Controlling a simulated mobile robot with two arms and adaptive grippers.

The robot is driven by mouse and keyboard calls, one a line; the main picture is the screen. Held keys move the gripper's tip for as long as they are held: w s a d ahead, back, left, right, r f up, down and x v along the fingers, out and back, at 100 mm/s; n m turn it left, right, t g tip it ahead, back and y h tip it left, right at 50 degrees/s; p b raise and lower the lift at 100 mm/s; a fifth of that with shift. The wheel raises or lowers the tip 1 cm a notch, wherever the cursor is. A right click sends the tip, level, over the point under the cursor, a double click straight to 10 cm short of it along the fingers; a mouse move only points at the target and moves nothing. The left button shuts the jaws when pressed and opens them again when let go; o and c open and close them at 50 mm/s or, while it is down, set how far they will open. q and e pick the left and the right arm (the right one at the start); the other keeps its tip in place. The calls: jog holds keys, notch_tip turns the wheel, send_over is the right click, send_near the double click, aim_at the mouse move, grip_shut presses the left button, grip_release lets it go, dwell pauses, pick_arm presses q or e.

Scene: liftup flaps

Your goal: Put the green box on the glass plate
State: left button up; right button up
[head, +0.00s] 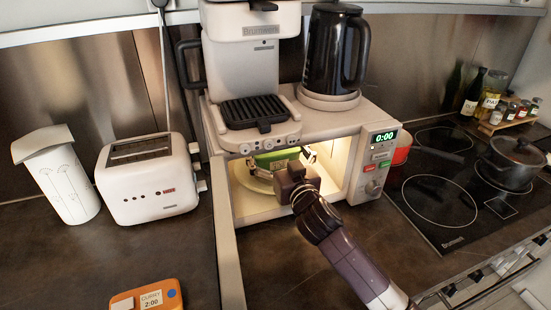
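The green box (276,159) is inside the open, lit microwave (352,168), towards the back. A pale round plate (250,180) lies on the microwave floor below and in front of the box. I cannot tell whether the box rests on it or is held above it. My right gripper (304,159) reaches through the opening from the lower right, at the right end of the box. One fingertip shows beside the box; the other is hidden, so its grip is unclear. My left gripper is out of view.
The microwave door (228,250) stands open towards me on the left. A coffee machine (252,70) and black kettle (336,50) stand on top. A toaster (148,180) and orange timer (148,297) are at left, the stove (450,195) at right.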

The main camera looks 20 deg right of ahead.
jog(key=shift+f, duration=0.45)
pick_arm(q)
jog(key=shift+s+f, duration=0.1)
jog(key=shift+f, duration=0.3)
pick_arm(e)
jog(key=shift+r, duration=0.1)
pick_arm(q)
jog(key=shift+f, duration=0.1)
pick_arm(e)
jog(key=o, duration=1.1)
pick_arm(q)
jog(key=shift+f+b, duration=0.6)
jog(key=shift+b, duration=0.1)
pick_arm(e)
jog(key=s, duration=1.2)
jog(key=shift+d, duration=0.2)
